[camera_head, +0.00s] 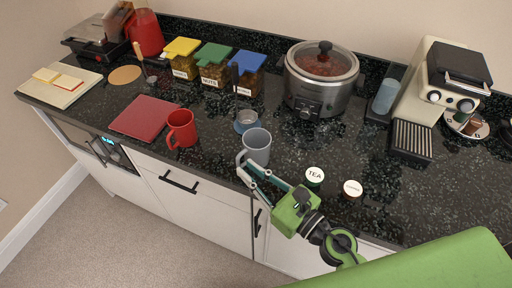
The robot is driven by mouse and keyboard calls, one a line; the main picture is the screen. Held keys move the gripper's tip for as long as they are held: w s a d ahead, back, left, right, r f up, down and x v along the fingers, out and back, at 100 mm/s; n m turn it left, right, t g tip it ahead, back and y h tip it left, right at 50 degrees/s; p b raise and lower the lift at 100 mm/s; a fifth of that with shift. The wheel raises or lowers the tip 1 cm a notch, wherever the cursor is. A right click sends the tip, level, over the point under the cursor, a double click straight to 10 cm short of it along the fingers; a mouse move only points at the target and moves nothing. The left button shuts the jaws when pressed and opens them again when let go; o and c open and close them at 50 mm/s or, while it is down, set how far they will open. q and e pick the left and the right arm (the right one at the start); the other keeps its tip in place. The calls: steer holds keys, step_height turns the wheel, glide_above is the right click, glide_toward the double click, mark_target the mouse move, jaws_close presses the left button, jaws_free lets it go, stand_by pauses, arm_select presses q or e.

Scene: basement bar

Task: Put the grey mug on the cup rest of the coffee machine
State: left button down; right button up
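The grey mug (257,146) stands upright near the front edge of the dark speckled counter, with its handle at its lower left. My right gripper (243,165) reaches in from the lower right, its fingers at the handle side of the mug. I cannot tell whether the fingers are closed on the handle. The coffee machine (431,80) is cream and black and stands at the back right. Its ribbed cup rest (411,139) is at its front and looks empty. My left gripper is out of view.
A red mug (182,129) and a small blue-grey pot (245,121) stand near the grey mug. A slow cooker (321,78) is behind. Counter between slow cooker and cup rest is clear.

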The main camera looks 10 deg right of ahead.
mark_target(239, 162)
steer(key=p+x, duration=0.1)
steer(key=x, duration=0.3)
steer(key=shift+w+a+f, duration=0.1)
steer(key=shift+w+a, duration=0.15)
steer(key=shift+w, duration=0.05)
jaws_close()
steer(key=shift+r+p, duration=0.2)
steer(key=shift+p, duration=0.15)
